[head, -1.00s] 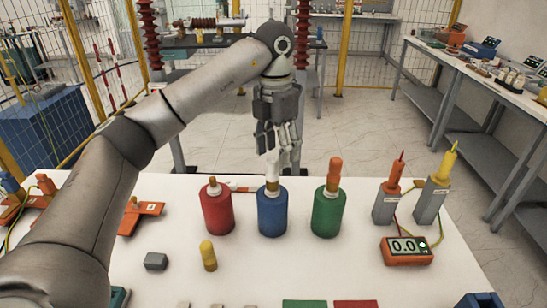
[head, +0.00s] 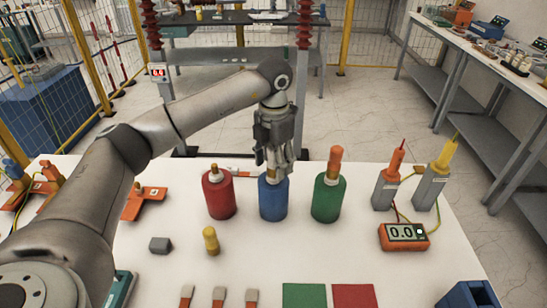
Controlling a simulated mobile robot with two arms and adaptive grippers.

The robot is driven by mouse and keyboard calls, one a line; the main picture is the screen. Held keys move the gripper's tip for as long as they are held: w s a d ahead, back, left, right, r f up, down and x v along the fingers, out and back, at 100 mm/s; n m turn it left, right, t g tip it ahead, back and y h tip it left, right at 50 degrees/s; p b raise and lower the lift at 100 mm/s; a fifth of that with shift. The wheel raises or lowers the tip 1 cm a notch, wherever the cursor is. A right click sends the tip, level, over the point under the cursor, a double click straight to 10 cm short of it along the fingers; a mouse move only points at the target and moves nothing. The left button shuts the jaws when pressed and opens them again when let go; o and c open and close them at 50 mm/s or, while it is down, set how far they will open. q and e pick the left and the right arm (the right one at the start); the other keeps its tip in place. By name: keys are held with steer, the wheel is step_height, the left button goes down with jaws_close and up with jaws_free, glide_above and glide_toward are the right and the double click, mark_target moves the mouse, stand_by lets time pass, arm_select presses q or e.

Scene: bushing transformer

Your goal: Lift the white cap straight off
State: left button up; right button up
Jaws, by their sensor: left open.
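The blue cylinder (head: 273,200) stands upright on the white table between the red cylinder (head: 219,197) and the green cylinder (head: 328,199). A gold-coloured collar shows at its top. The white cap on it is hidden behind my left gripper's fingers. My left gripper (head: 277,165) points down at the top of the blue cylinder, its open fingers beside or around the cap; I cannot tell if they touch it. The green cylinder carries an orange cap (head: 335,158). A yellow cap (head: 211,240) stands on the table in front. My right gripper is not in view.
An orange meter (head: 404,237) and two grey probe holders, with orange (head: 387,186) and yellow (head: 431,183) tops, stand at the right. A grey block (head: 160,245) lies front left. Green (head: 304,296) and red (head: 354,296) squares lie at the front edge.

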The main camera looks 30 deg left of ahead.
arm_select(q)
steer(key=shift+f, duration=0.5)
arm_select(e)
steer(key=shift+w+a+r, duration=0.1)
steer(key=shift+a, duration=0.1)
arm_select(q)
steer(key=c, duration=1.1)
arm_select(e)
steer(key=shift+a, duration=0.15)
arm_select(q)
steer(key=shift+r+b, duration=0.45)
steer(key=shift+b, duration=0.05)
step_height(320, 180, up, 2)
steer(key=shift+d+r+b, duration=0.1)
steer(key=shift+r+b, duration=0.05)
steer(key=shift+b, duration=0.6)
steer(key=s+d+r+b, duration=0.3)
steer(key=s+d+r, duration=0.5)
steer(key=s+r, duration=0.25)
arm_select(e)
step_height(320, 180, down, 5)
arm_select(q)
step_height(320, 180, up, 6)
steer(key=p, duration=0.6)
steer(key=shift+s+r+p, duration=0.15)
steer(key=shift+s+p, duration=0.2)
steer(key=shift+s, duration=0.1)
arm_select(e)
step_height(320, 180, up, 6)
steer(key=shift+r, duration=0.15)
